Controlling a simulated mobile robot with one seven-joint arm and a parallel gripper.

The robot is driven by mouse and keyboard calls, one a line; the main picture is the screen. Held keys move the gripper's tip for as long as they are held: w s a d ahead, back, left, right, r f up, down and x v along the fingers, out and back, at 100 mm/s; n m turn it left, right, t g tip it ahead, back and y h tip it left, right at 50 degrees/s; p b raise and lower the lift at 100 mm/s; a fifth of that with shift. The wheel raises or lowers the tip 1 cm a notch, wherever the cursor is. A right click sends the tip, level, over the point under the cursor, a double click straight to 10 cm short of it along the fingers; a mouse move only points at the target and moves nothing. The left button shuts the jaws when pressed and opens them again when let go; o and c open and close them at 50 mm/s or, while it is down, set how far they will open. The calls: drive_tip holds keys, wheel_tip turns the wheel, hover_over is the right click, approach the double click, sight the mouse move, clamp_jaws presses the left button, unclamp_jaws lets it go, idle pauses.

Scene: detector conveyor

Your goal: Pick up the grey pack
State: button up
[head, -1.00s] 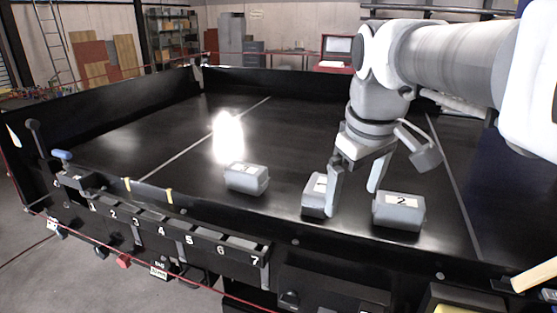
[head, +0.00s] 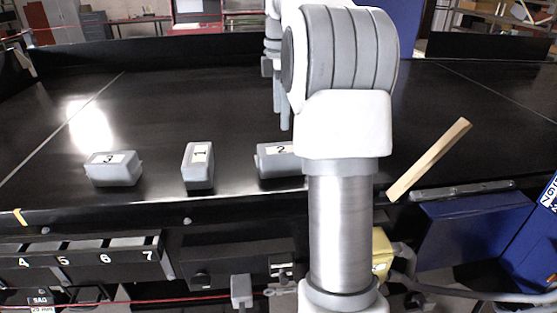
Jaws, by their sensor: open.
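Three grey packs with white labels lie on the black conveyor surface (head: 230,110). The left pack (head: 113,173) is marked with what looks like a 3. The middle pack (head: 199,178) has a label I cannot read surely. The right pack (head: 273,165) is marked 2, and its right end is hidden behind my arm. My gripper (head: 283,125) is open and empty, partly hidden by my arm. Its fingers point down, and in the picture they are just above and beyond the right pack, apart from it.
A wooden strip (head: 430,160) lies slanted right of my arm. A dark front rail (head: 187,221) runs along the near edge, with numbered bins (head: 85,256) at the lower left. A blue panel (head: 465,240) stands at the lower right.

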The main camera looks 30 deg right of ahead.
sight(281, 148)
wheel_tip(281, 148, down, 14)
drive_tip(key=shift+w+f, duration=0.1)
drive_tip(key=c, duration=1.5)
clamp_jaws()
drive_tip(key=shift+d+r, duration=0.1)
drive_tip(key=shift+r, duration=0.6)
wheel_tip(281, 148, up, 3)
drive_tip(key=shift+f, duration=0.15)
drive_tip(key=s+d+r, duration=0.5)
drive_tip(key=d+r, duration=0.2)
drive_tip(key=d, duration=0.3)
drive_tip(key=shift+s+d, duration=0.15)
